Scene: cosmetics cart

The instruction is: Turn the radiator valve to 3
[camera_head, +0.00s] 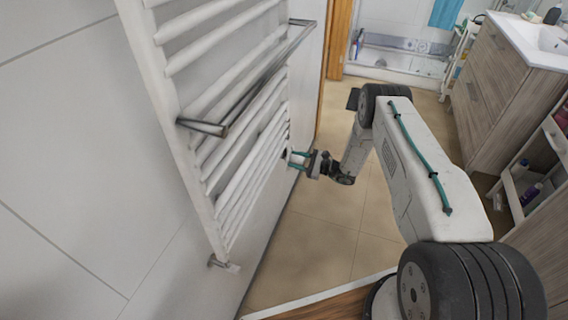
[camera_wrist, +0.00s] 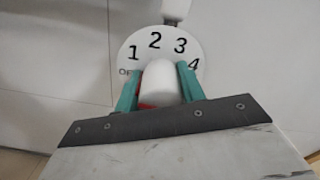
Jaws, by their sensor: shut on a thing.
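The radiator valve shows in the wrist view as a white knob (camera_wrist: 160,80) in front of a round white dial (camera_wrist: 146,65). The dial is marked OFF, 1, 2, 3 and 4, with the 2 near the top. My gripper (camera_wrist: 157,84) has its two teal fingers on either side of the knob, shut on it. A bit of red shows low on the knob's left, by the left finger. No clear pointer is visible, so I cannot tell the setting. In the head view my gripper (camera_head: 298,160) is at the far side of the white radiator (camera_head: 165,90), and the valve is mostly hidden.
A metal towel rail (camera_head: 262,82) juts out from the radiator above my gripper. A wooden vanity cabinet (camera_head: 503,88) with a white sink stands at the right, with a low cart (camera_head: 520,185) of bottles in front. Tiled floor (camera_head: 320,235) lies open below my arm.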

